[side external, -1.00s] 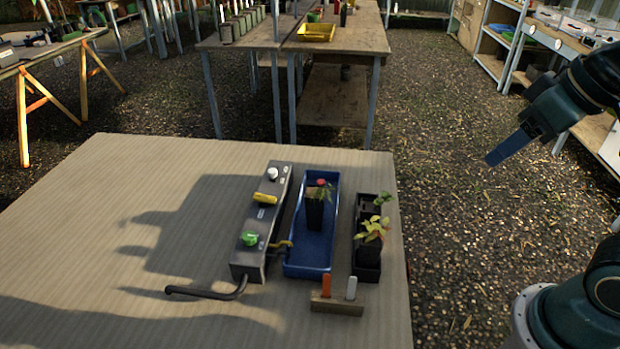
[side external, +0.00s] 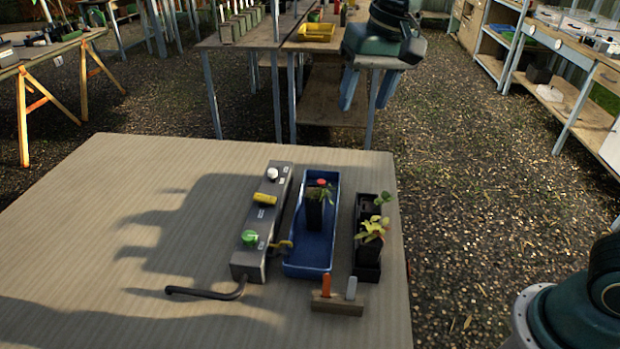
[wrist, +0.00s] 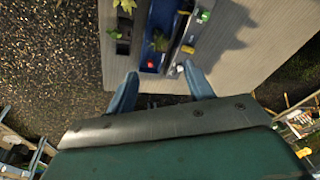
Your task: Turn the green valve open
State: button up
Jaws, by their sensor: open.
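The green valve (side external: 249,238) is a small knob at the near end of a grey manifold box (side external: 246,262) on the table. It also shows in the wrist view (wrist: 204,16), near the top right of centre. I cannot tell its turn angle. A yellow valve (side external: 265,199) and a white knob (side external: 272,173) sit farther along the same box. My gripper (side external: 365,106) is open and empty, fingers pointing down, in the air beyond the table's far edge. In the wrist view its two fingers (wrist: 160,70) stand apart, with the white knob end of the box nearest.
Right of the box is a blue tray (side external: 300,268) with a potted red-topped plant (side external: 315,210). Beyond it are dark pots with seedlings (side external: 371,245). A wooden block with orange and grey tags (side external: 337,307) stands in front. A bent pipe (side external: 205,293) runs left. The table's left side is clear.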

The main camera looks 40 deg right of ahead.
jog(key=w+a+f+m+g, duration=0.1)
jog(key=w+a+f+m, duration=0.1)
jog(key=w+a+f, duration=0.6)
jog(key=m+g, duration=0.1)
jog(key=g, duration=0.1)
send_over(249, 235)
notch_tip(249, 235, down, 11)
jog(key=shift+a+r+h, duration=0.1)
jog(key=shift+h, duration=0.2)
notch_tip(249, 235, down, 14)
jog(key=shift+r, duration=0.15)
jog(key=c, duration=1)
